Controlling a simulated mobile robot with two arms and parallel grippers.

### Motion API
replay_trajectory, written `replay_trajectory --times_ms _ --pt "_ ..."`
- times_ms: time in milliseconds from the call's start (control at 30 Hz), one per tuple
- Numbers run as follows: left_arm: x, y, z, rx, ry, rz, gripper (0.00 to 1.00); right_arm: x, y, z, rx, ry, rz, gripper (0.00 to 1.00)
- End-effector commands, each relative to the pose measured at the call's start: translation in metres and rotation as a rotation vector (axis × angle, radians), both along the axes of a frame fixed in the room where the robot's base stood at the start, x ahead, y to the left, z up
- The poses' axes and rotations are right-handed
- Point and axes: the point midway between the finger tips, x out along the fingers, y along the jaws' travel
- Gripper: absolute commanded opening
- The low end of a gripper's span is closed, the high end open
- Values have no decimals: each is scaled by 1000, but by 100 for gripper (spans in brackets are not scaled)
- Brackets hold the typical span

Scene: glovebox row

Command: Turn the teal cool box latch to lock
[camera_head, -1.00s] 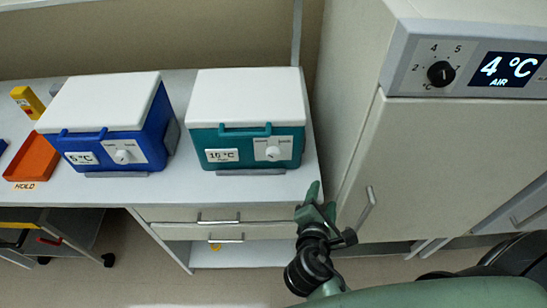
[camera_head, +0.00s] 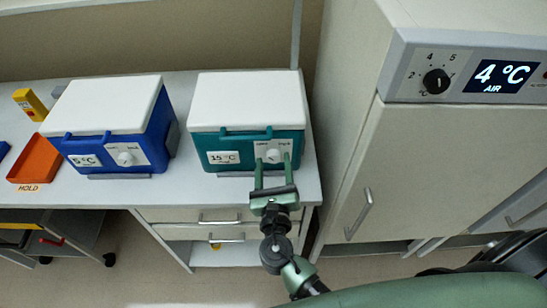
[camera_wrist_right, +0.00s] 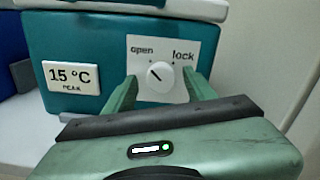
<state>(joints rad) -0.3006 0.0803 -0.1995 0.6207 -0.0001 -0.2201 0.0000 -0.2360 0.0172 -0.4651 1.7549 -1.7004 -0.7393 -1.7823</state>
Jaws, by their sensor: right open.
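The teal cool box (camera_head: 205,143) with a white lid stands at the right end of the bench, its front facing me. Its latch knob (camera_wrist_right: 159,77) is a round white dial on a white plate marked "open" and "lock"; the dark pointer line slants to the upper left, towards "open". The knob also shows in the head view (camera_head: 273,156). My right gripper (camera_head: 273,166) is open, with its green fingers at either side of the knob. In the right wrist view the fingers (camera_wrist_right: 159,86) stand left and right of it; I cannot tell whether they touch. My left gripper is not in view.
A blue cool box (camera_head: 112,115) stands left of the teal one. An orange tray (camera_head: 35,158) and a yellow item (camera_head: 30,104) lie further left. Drawers lie below the bench.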

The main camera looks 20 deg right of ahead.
Motion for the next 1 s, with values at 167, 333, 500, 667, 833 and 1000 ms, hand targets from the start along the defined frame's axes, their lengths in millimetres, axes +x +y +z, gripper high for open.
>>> replay_trajectory --times_ms 167,333,500,667,833,1000 --pt "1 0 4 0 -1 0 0 12 -4 0 1 0 -1 55" --pt "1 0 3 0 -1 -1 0 12 -4 -1 2 1 -1 55" --pt "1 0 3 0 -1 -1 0 12 -4 0 2 1 -1 30" --pt "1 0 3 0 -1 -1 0 12 -4 0 2 1 -1 0" --pt "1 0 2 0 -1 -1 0 12 -4 -1 12 -2 -1 0" --pt "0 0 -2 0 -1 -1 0 12 -4 -2 59 -15 -1 0"
